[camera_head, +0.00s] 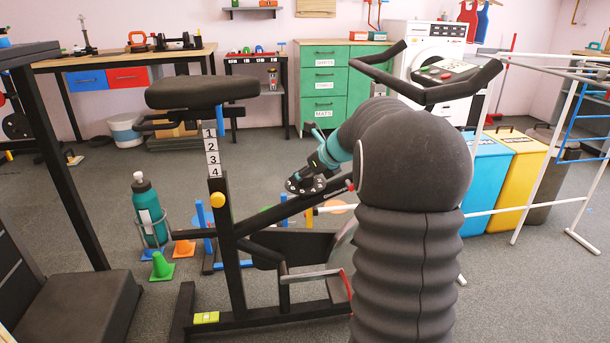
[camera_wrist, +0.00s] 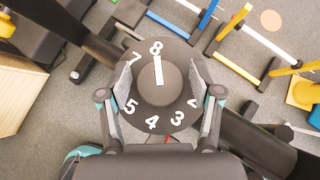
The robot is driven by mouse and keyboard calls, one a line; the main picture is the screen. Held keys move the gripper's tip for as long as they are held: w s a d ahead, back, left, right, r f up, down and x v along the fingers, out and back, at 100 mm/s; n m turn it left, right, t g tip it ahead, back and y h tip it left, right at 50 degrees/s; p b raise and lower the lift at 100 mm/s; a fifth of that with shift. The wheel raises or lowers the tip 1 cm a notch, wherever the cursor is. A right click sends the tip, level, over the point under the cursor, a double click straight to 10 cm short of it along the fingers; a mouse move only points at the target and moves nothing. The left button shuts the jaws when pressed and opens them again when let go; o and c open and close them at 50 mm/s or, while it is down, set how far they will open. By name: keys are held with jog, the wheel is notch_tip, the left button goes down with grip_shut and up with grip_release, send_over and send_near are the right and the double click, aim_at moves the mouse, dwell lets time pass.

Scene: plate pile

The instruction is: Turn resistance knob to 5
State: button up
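The resistance knob (camera_wrist: 158,82) is a round dark knob seen from above in the wrist view, with a white pointer line aimed at the 8. It sits on a dark round dial (camera_wrist: 165,131) with white numbers. I can read 8, 7, 5, 4, 3 and 2; the left finger covers the place between 7 and 5. My gripper (camera_wrist: 163,62) is open, with one finger on each side of the knob and a small gap visible beside it. In the head view the dial (camera_head: 303,186) is on the exercise bike's frame (camera_head: 270,214), under my teal gripper (camera_head: 314,166).
The bike's seat (camera_head: 203,91) is left of my arm and its handlebar (camera_head: 430,90) is behind it. A teal bottle (camera_head: 147,208) in a wire holder and small cones stand left of the bike. Blue (camera_head: 485,170) and yellow bins stand at right.

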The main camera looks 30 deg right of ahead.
jog(key=c, duration=0.8)
jog(key=shift+o, duration=0.2)
jog(key=n+y+p, duration=0.1)
jog(key=p, duration=0.1)
jog(key=n+g+y+p, duration=0.1)
jog(key=n, duration=0.1)
jog(key=shift+d+r+p, duration=0.1)
jog(key=shift+r+p, duration=0.2)
jog(key=shift+p, duration=0.05)
jog(key=shift+f+n+g+y+p, duration=0.25)
jog(key=shift+n+g+y+p, duration=0.3)
jog(key=shift+n, duration=0.35)
jog(key=o, duration=1.1)
jog(key=shift+o, duration=0.2)
jog(key=shift+f+b, duration=0.15)
jog(key=shift+b, duration=0.2)
